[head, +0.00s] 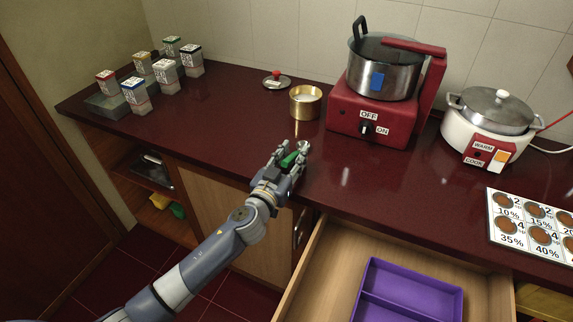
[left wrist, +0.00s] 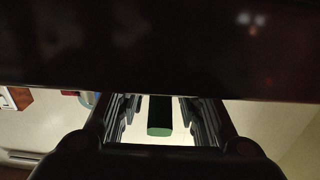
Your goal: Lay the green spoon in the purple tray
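The green spoon (head: 290,159) is near the counter's front edge, with its green handle between the fingers of my left gripper (head: 285,156) and its metal bowl beyond them. In the left wrist view the handle's green end (left wrist: 160,131) shows between the fingers (left wrist: 157,112), with a gap on each side, so the gripper looks open around it. I cannot tell whether the spoon touches the counter. The purple tray (head: 411,312) sits in the open drawer at the lower right, partly cut off by the frame; its visible part is empty. My right gripper is not in view.
A brass pot (head: 305,103) and a red cooker (head: 372,112) with a steel pot stand behind the gripper. A white rice cooker (head: 487,132) and a picture card (head: 533,222) are to the right. Several spice jars (head: 134,93) stand at the left. The open drawer (head: 325,280) juts out below the counter.

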